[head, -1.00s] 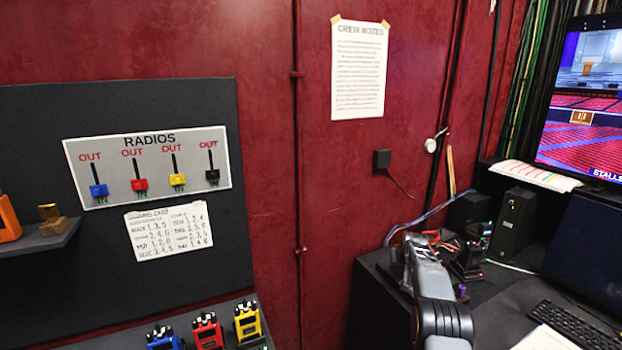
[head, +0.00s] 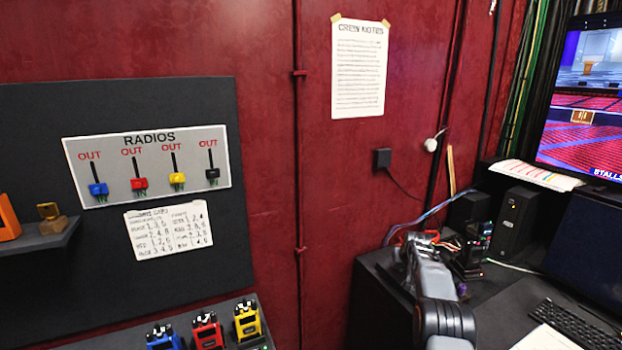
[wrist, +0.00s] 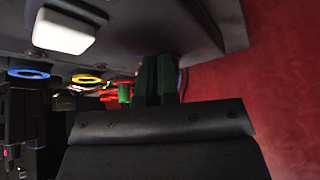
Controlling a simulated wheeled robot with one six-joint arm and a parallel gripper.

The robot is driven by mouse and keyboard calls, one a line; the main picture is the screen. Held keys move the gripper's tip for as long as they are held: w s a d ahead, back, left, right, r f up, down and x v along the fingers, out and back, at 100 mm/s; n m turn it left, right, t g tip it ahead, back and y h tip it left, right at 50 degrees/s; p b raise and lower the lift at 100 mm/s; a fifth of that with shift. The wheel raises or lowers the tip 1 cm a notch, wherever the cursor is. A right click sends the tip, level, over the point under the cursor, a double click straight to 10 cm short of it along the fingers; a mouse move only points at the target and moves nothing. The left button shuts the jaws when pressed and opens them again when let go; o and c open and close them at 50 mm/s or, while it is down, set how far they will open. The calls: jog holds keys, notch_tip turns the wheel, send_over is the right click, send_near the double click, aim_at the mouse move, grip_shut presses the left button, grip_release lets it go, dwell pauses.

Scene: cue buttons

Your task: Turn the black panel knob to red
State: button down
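I cannot pick out the black panel knob for certain in either view. My gripper (head: 424,243) is at the end of my arm, low over the dark desk at the right in the head view; its fingers are too small to read there. In the wrist view a dark bolted block fills the bottom. Beyond it are two dark green upright pieces, a small red and green part (wrist: 124,92), a yellow ring (wrist: 87,79) and a blue ring (wrist: 28,73). Whether the fingers are open or shut does not show.
A white button (wrist: 64,31) sits on a dark surface. A black box (head: 515,222), a keyboard (head: 570,325) and a monitor (head: 585,110) stand on the right. The radios board (head: 148,165) is at left, with toy-like radios (head: 207,330) below it.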

jog(key=shift+s+f+b, duration=0.25)
jog(key=shift+f+b, duration=0.1)
jog(key=shift+b, duration=0.2)
jog(key=shift+s+r, duration=0.1)
jog(key=shift+r, duration=0.2)
notch_tip(320, 180, up, 6)
jog(key=p, duration=0.4)
